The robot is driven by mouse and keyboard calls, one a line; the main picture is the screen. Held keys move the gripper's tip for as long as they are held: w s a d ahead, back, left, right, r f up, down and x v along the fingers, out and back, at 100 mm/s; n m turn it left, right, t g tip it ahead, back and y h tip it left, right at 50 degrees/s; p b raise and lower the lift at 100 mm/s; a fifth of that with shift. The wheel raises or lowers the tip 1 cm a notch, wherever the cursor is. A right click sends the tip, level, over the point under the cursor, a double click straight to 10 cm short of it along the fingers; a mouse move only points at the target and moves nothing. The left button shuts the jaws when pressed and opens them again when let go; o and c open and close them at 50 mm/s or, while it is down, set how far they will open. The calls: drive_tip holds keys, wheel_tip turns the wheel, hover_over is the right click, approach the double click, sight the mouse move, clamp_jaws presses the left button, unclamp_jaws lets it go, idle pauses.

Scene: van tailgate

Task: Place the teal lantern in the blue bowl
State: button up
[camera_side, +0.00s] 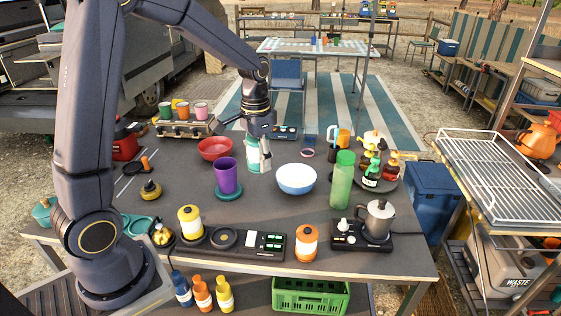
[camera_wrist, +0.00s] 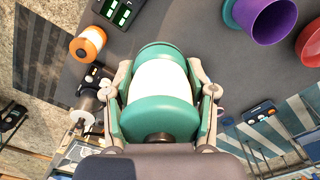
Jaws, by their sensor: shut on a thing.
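The teal lantern (camera_side: 253,160), with a pale white middle band, is upright under my gripper (camera_side: 259,140) in the side view. My gripper is shut on it. In the wrist view, the teal lantern (camera_wrist: 160,82) fills the middle, with a finger of my gripper (camera_wrist: 160,95) on each side. I cannot tell whether its base touches the table. The blue bowl (camera_side: 296,187), blue outside and white inside, stands to the right of the lantern and nearer the side camera. It looks empty. I do not see it in the wrist view.
A red bowl (camera_side: 214,147) and a purple cup (camera_side: 227,174) on a teal saucer stand left of the lantern. A tall green bottle (camera_side: 342,180) stands right of the blue bowl. Orange canister (camera_side: 306,242), yellow canister (camera_side: 190,222) and moka pot (camera_side: 377,220) line the front.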

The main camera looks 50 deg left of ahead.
drive_tip(key=shift+n, duration=0.4)
drive_tip(key=shift+w+a+f, duration=0.95)
drive_tip(key=shift+w+f, duration=1.15)
drive_tip(key=shift+w, duration=0.2)
drive_tip(key=shift+w+a+f, duration=0.9)
drive_tip(key=shift+w+f, duration=1.2)
drive_tip(key=shift+w, duration=0.25)
drive_tip(key=shift+w+a+f, duration=0.95)
drive_tip(key=shift+w+f, duration=1.15)
drive_tip(key=shift+w, duration=0.2)
drive_tip(key=shift+f, duration=0.1)
drive_tip(key=shift+f, duration=0.5)
drive_tip(key=o, duration=1.3)
drive_tip(key=shift+c, duration=0.2)
